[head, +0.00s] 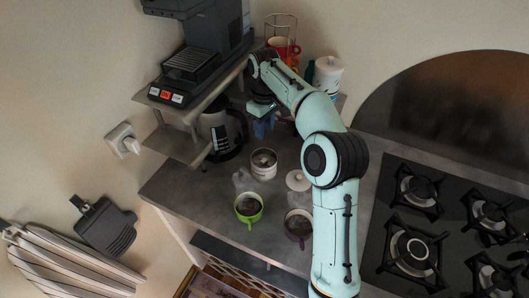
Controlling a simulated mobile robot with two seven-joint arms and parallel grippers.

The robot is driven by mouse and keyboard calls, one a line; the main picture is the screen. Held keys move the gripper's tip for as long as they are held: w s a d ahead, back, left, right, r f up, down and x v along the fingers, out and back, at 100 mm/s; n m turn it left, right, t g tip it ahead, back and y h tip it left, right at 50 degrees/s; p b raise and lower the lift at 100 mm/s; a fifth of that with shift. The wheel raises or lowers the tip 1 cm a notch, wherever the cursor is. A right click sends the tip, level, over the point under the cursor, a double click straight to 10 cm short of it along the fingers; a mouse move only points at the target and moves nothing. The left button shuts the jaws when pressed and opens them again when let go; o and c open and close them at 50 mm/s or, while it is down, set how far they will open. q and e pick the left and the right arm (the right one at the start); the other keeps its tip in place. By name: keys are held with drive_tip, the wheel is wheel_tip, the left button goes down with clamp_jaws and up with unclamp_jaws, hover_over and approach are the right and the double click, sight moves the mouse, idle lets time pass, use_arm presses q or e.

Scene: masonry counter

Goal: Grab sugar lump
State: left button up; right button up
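A round pale lid (298,180) lies on the counter to the right of the pot. My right gripper (263,127), with blue fingers pointing down, is above the counter just behind the pot and apart from it. The fingers are too small to tell whether they are open or shut, or hold anything. My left gripper is not in view.
A steaming green cup (248,208) and a dark purple cup (298,226) stand near the counter's front edge. A canister (328,74) stands behind my arm. A gas hob (420,225) is at right.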

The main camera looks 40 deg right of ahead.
hover_over(263, 159)
drive_tip(key=f, duration=0.7)
drive_tip(key=shift+s+d, duration=0.1)
drive_tip(key=shift+s, duration=0.15)
drive_tip(key=shift+w+f, duration=0.2)
drive_tip(key=shift+f, duration=2.85)
clamp_jaws()
